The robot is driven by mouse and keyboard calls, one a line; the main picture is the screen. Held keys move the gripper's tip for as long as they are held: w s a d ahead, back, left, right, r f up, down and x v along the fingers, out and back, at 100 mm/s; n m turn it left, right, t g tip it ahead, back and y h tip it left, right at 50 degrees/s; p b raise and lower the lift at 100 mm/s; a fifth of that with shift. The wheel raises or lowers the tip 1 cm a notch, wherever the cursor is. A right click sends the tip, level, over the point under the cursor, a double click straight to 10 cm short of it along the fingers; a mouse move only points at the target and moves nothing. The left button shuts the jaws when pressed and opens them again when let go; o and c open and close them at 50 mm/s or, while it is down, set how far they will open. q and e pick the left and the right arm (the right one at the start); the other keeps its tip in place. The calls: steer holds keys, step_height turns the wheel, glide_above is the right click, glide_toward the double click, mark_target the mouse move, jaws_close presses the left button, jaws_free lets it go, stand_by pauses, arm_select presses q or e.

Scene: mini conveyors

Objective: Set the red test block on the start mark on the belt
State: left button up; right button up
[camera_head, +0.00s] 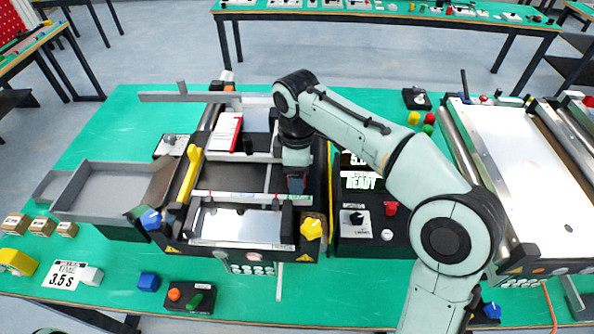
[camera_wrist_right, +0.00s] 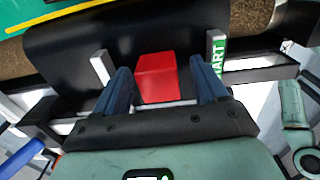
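The red test block (camera_wrist_right: 157,78) rests on the black belt (camera_wrist_right: 75,45) in the right wrist view. My right gripper (camera_wrist_right: 164,82) has its two blue fingers either side of the block, with a gap visible on the right and a narrower one on the left. A green and white START label (camera_wrist_right: 218,57) stands just right of the right finger, and a plain white marker (camera_wrist_right: 101,68) is left of the left finger. In the head view my right gripper (camera_head: 297,184) is low over the right end of the belt (camera_head: 228,177); the block is mostly hidden there. My left gripper is out of view.
A yellow bar (camera_head: 190,174) and a grey tray (camera_head: 105,190) lie left of the belt.

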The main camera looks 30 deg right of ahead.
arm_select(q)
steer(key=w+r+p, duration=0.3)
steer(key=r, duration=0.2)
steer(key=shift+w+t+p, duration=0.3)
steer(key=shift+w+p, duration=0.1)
arm_select(e)
step_height(320, 180, up, 12)
steer(key=shift+r, duration=0.2)
steer(key=shift+s, duration=0.1)
